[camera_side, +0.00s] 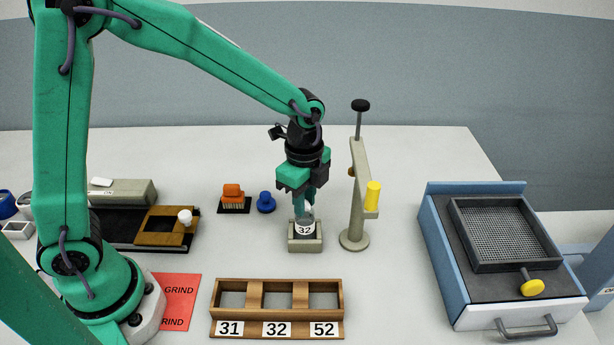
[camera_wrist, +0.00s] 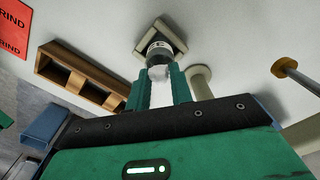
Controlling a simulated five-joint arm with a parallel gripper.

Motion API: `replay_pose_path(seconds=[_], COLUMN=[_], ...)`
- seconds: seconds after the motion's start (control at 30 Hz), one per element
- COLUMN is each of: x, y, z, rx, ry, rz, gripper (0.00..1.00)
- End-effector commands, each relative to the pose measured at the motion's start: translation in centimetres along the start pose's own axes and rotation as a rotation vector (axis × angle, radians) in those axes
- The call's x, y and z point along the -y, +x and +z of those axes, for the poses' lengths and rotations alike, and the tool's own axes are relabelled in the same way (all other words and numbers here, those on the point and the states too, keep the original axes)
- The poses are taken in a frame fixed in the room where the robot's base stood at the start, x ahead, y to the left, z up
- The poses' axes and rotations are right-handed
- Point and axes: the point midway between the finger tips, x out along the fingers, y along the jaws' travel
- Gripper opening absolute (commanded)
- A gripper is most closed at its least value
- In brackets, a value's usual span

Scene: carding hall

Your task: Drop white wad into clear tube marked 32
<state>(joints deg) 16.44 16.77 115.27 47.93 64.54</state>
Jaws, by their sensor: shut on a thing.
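My gripper (camera_side: 306,203) points down over the clear tube (camera_side: 304,229) marked 32. The tube stands upright in a small grey square holder (camera_side: 305,246). In the wrist view my gripper (camera_wrist: 161,76) is shut on the white wad (camera_wrist: 160,73), which sits between the fingertips. There the tube (camera_wrist: 158,46) is just beyond the wad, in line with it. In the side view the fingers and the tube's upper part overlap. I cannot tell whether the wad is at the rim or slightly inside it.
A grey stand (camera_side: 357,200) with a yellow cylinder is close to the right of the tube. A wooden rack (camera_side: 277,286) labelled 31, 32 and 52 lies in front. A blue-sided box with a mesh tray (camera_side: 508,240) is at right. Orange (camera_side: 233,194) and blue (camera_side: 266,201) items lie left.

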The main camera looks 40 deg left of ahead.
Motion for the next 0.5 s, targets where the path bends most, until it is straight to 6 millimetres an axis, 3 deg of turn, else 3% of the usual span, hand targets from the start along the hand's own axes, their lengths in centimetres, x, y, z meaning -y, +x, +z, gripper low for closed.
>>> replay_pose_path(seconds=[0.13,0.17,0.3,0.5], x=[-0.01,-0.01,-0.01,-0.01], y=[0.01,0.01,0.01,0.00], z=[0.00,0.00,0.01,0.00], rx=[0.000,0.000,0.000,0.000], ry=[0.000,0.000,0.000,0.000], rz=[0.000,0.000,0.000,0.000], gripper=[0.01,0.24,0.47,0.47])
